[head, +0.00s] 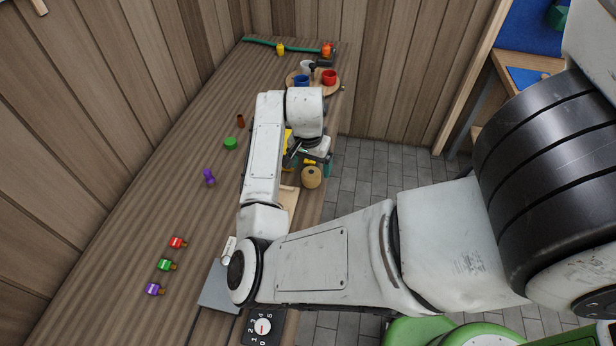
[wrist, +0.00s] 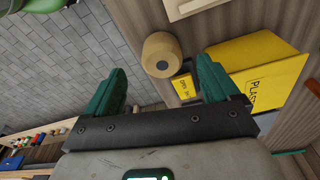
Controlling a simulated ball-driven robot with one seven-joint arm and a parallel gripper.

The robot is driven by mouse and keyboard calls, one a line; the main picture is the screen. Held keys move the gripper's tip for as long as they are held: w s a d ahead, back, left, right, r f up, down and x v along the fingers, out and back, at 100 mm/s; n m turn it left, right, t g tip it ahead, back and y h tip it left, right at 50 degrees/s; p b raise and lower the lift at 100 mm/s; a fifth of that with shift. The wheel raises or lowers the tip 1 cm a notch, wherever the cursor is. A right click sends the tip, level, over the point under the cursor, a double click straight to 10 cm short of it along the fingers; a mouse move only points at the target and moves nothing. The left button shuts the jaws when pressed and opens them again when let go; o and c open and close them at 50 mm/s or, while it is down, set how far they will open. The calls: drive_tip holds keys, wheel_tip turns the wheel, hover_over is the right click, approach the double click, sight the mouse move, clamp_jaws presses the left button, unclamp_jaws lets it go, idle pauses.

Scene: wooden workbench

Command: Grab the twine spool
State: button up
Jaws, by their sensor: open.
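The twine spool (head: 311,177) is a tan, upright-looking roll near the right edge of the workbench. It also shows in the wrist view (wrist: 161,50), top centre, with a dark round hole in its end. My gripper (wrist: 162,72) is open, its two green fingers spread apart and nothing between them. The spool appears just beyond the fingertips, in line with the gap between them. In the head view my gripper is partly hidden behind my arm, right beside the spool.
A yellow box marked "PLAS..." (wrist: 262,75) stands close to the right finger. On the workbench (head: 150,215) are a green piece (head: 230,143), a purple piece (head: 209,177) and several small bottles (head: 166,265). A round tray with cups (head: 329,77) sits at the far end.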

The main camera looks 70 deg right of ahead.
sight(311, 172)
drive_tip(key=shift+d+f+p, duration=0.15)
drive_tip(key=shift+d+f, duration=0.05)
drive_tip(key=shift+f, duration=0.8)
drive_tip(key=shift+d+f+p, duration=0.1)
drive_tip(key=shift+d+f, duration=0.05)
drive_tip(key=shift+f, duration=0.8)
drive_tip(key=shift+d+f+p, duration=0.15)
drive_tip(key=shift+d+f, duration=0.05)
drive_tip(key=shift+f, duration=0.8)
drive_tip(key=c, duration=1.2)
drive_tip(key=shift+o, duration=0.2)
drive_tip(key=shift+r, duration=0.15)
